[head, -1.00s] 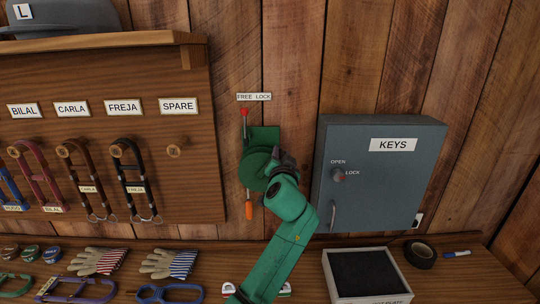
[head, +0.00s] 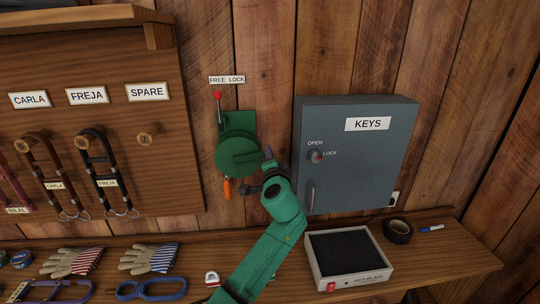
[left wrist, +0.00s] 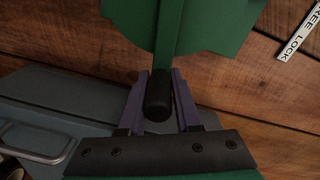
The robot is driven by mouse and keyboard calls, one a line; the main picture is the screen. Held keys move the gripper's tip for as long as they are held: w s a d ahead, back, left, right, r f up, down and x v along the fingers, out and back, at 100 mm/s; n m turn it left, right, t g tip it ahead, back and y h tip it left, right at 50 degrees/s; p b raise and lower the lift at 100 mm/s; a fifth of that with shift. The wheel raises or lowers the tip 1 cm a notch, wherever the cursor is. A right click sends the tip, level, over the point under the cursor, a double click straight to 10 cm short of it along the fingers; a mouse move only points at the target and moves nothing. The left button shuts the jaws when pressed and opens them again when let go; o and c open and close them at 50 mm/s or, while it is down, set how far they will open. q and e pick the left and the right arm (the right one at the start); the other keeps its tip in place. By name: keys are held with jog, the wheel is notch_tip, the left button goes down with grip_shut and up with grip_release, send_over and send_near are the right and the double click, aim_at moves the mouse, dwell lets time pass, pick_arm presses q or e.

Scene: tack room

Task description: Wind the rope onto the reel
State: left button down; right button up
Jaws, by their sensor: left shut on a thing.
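The green reel (head: 237,156) is fixed to the plank wall under a FREE LOCK label (head: 227,80). A lever with a red knob (head: 217,95) stands up at its top left. An orange piece (head: 227,188) hangs below the reel; I cannot tell if it is the rope's end, and the rope itself is not clearly seen. My left gripper (head: 266,160) is at the reel's right side. In the left wrist view its purple fingers (left wrist: 158,90) are shut on the black crank handle (left wrist: 158,100), close against the green reel (left wrist: 175,25). My right gripper is not seen.
A grey key cabinet (head: 355,155) stands close to the right of the reel and my arm. Halters hang left.

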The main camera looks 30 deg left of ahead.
pick_arm(q)
jog(key=shift+a+f, duration=0.1)
jog(key=shift+f, duration=0.35)
jog(key=c, duration=0.9)
grip_release()
jog(key=o, duration=0.3)
jog(key=shift+a, duration=0.15)
jog(key=shift+w+a, duration=0.15)
jog(key=shift+a, duration=0.05)
jog(key=shift+d, duration=0.3)
jog(key=b+v, duration=0.4)
jog(key=v, duration=1)
jog(key=shift+s, duration=0.25)
jog(key=shift+a, duration=0.15)
